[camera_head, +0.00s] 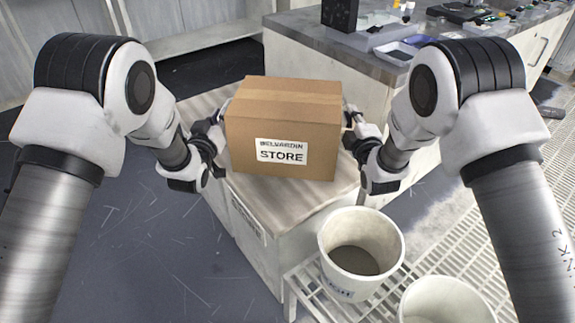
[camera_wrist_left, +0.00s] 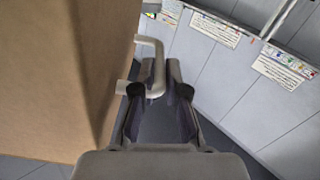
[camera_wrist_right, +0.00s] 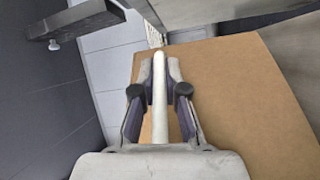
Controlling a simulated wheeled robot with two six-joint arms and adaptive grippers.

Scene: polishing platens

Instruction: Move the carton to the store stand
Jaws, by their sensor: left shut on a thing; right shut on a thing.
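The brown cardboard carton (camera_head: 283,115), with a white label reading STORE, is upright over the wood-topped stand (camera_head: 335,195); I cannot tell if it touches the top. My left gripper (camera_head: 219,122) is at its left side. In the left wrist view, those fingers (camera_wrist_left: 158,88) are around a pale bent handle (camera_wrist_left: 151,62) beside the carton wall (camera_wrist_left: 60,80). My right gripper (camera_head: 351,122) is at its right side. In the right wrist view, those fingers (camera_wrist_right: 159,88) are around a pale bar handle (camera_wrist_right: 159,75) beside the carton (camera_wrist_right: 235,95). The stand's front label is too small to read.
A white bucket (camera_head: 335,238) stands on a slatted rack (camera_head: 306,285) close in front of the stand, with another bucket (camera_head: 445,305) beside it. A workbench (camera_head: 335,50) with boxes and tools is behind and right. Dark floor (camera_head: 145,235) is clear at left.

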